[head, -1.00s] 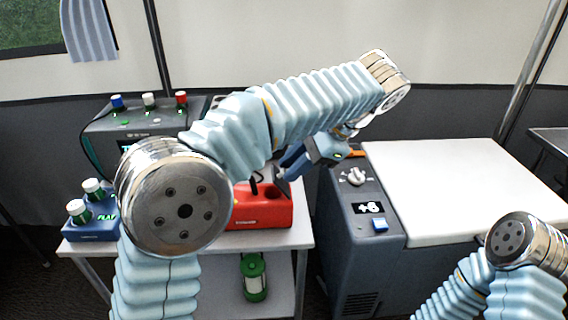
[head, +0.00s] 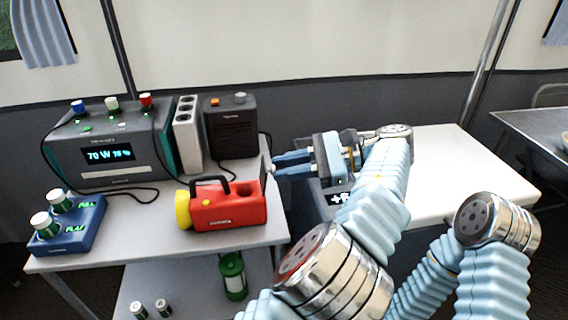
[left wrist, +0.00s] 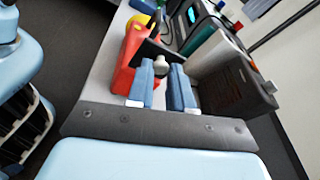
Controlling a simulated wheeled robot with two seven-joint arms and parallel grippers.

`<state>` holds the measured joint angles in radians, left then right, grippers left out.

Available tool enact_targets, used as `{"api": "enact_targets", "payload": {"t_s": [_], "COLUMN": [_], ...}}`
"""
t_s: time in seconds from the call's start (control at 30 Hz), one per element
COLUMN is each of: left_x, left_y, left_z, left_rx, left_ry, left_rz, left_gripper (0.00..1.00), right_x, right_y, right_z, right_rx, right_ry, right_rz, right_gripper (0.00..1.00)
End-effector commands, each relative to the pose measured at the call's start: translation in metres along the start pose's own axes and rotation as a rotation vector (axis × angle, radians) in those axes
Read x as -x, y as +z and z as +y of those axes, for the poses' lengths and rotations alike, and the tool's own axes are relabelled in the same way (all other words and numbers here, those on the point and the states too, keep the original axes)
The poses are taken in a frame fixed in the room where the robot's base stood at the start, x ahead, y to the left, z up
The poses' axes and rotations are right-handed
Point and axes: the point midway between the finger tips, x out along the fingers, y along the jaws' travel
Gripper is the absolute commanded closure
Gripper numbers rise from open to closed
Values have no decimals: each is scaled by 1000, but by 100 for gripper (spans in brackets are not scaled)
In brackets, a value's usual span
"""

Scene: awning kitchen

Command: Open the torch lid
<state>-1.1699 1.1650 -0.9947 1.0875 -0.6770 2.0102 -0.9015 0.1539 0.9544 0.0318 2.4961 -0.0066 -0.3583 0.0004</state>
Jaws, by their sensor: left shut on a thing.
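The red torch (head: 228,207), with a yellow front end and a black handle, lies on the white table, its front to the left. A dark opening shows in its top right part. My left gripper (head: 270,165) reaches in from the right at the torch's right end. It is shut on a thin, dark upright piece, which looks like the torch lid (head: 265,172). In the left wrist view the blue fingers (left wrist: 164,72) stand beside the torch (left wrist: 126,68), with a pale knob between them. My right gripper is out of view; only its arm shows.
A control box with a lit display (head: 108,155), a grey socket block (head: 187,133) and a black box (head: 230,128) stand behind the torch. A blue two-slot box (head: 68,230) stands at left. A green lantern (head: 233,277) is on the lower shelf.

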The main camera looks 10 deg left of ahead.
Motion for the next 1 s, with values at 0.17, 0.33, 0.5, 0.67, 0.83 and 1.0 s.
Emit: {"api": "enact_targets", "payload": {"t_s": [0.17, 0.33, 0.5, 0.67, 0.83, 1.0], "left_x": [1, 1, 1, 1, 1, 1], "left_y": [-3, -4, -4, -4, -4, -4], "left_z": [1, 1, 1, 1, 1, 1], "left_rx": [-7, -10, -10, -10, -9, -9], "left_ry": [-14, -18, -18, -18, -18, -18], "left_rz": [-39, -51, -51, -51, -50, -50], "left_gripper": [100, 100, 100, 78, 53, 53], "right_x": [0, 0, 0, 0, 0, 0], "right_y": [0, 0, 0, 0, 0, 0], "right_z": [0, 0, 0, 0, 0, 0], "right_rx": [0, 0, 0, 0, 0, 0], "right_ry": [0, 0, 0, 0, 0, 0], "right_rz": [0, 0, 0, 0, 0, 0], "right_gripper": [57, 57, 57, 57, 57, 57]}}
